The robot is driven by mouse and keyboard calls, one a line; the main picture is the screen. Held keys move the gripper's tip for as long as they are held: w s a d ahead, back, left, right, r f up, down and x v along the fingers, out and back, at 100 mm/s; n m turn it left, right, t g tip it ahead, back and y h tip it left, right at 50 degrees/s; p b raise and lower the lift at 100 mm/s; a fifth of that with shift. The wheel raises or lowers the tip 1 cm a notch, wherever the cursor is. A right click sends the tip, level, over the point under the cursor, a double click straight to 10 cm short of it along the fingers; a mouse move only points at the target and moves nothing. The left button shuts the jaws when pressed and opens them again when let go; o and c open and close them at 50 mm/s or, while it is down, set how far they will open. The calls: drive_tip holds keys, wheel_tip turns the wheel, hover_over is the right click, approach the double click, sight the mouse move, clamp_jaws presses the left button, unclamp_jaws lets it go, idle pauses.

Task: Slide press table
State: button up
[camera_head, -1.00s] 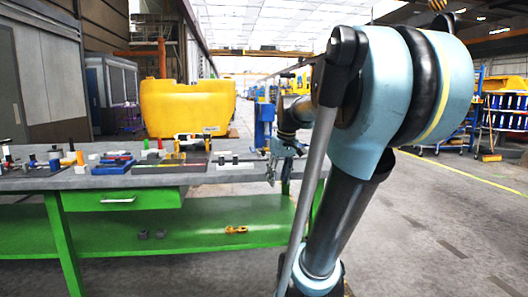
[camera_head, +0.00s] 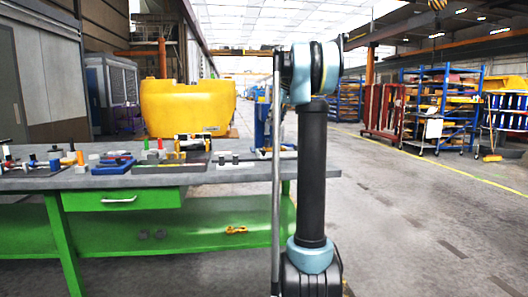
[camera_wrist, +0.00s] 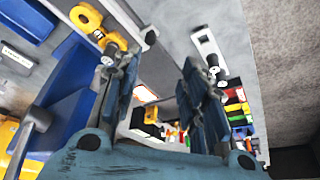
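A blue upright press-like device (camera_head: 262,125) stands at the right end of the workbench (camera_head: 238,171), partly behind my arm. I cannot make out its table in the head view. My gripper (camera_wrist: 160,72) shows in the wrist view with its two blue fingers apart and nothing held between them. A large blue part (camera_wrist: 68,88) lies left of the fingers; I cannot tell whether it belongs to the press. A yellow ring-shaped part (camera_wrist: 86,17) shows near the left fingertip, and a pale slotted plate (camera_wrist: 208,50) near the right one. In the head view my gripper is hidden behind my arm.
Small tools and blocks, a blue tray (camera_head: 113,165) and a dark tray (camera_head: 172,166) lie on the bench. A yellow part (camera_head: 236,230) lies on the green lower shelf (camera_head: 200,245). A yellow bin (camera_head: 188,107) stands behind.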

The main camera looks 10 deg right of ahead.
drive_tip(key=x, duration=0.5)
drive_tip(key=w+x, duration=0.1)
drive_tip(key=x, duration=0.5)
drive_tip(key=w+x, duration=0.1)
drive_tip(key=x, duration=0.5)
drive_tip(key=shift+w+d, duration=0.1)
drive_tip(key=shift+d, duration=0.15)
clamp_jaws()
